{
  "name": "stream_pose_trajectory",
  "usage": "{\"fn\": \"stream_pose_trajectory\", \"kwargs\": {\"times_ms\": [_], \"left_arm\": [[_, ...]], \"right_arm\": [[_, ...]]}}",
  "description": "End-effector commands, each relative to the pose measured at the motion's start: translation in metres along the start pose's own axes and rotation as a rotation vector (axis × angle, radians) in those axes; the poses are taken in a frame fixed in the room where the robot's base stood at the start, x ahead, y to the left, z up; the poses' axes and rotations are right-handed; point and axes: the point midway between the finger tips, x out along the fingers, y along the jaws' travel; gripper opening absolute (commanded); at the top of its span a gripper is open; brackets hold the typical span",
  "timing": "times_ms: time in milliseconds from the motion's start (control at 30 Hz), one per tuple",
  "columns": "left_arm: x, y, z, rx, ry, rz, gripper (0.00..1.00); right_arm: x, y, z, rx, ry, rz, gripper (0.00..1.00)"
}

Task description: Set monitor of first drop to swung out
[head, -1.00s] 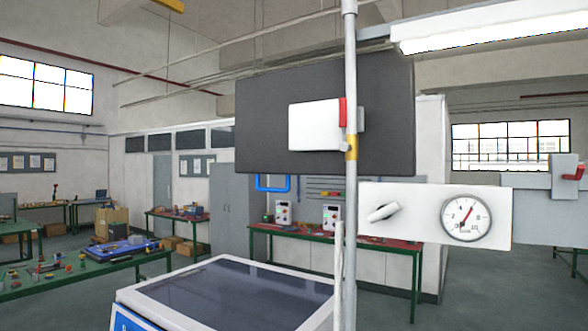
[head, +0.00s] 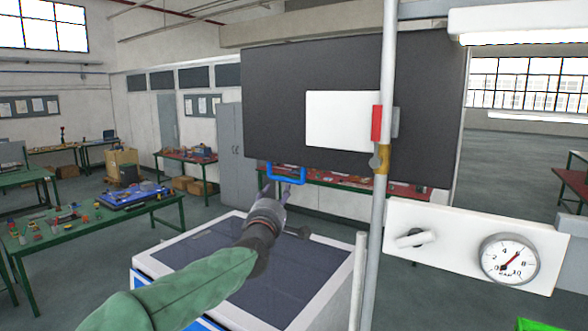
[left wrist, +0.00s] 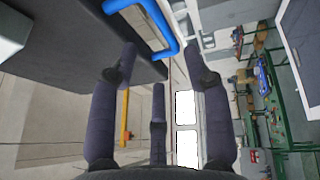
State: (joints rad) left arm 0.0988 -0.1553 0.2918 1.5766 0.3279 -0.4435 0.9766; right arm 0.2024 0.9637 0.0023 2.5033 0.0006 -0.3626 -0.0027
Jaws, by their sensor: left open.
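The monitor (head: 270,105) is a large dark panel on the grey vertical pole (head: 377,215), with a white plate (head: 340,122) on the side facing me. A blue handle (head: 286,178) hangs at its lower left edge. My left gripper (head: 284,198) is open and empty just below and in front of this handle. In the left wrist view the blue handle (left wrist: 165,30) shows just beyond the spread fingers (left wrist: 160,62), and no finger is closed on it. The dark panel (left wrist: 60,45) fills the upper left there. My right gripper is out of view.
A white-framed machine top (head: 225,275) lies below my left arm. A white panel with a knob and gauge (head: 510,258) is on the right. A red block (head: 377,123) sits by the pole. Green workbenches (head: 90,222) stand further back left.

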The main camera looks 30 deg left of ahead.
Motion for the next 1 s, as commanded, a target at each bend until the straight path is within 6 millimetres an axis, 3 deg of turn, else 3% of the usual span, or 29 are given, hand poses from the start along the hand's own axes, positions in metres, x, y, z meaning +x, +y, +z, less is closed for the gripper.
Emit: {"fn": "stream_pose_trajectory", "kwargs": {"times_ms": [700,1000], "left_arm": [[0.090,-0.001,0.001,0.003,-0.001,-0.003,0.49],[0.106,-0.002,0.000,0.002,-0.001,-0.002,0.49]], "right_arm": [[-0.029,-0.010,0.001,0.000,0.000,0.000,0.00],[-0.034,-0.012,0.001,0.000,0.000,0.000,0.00]]}}
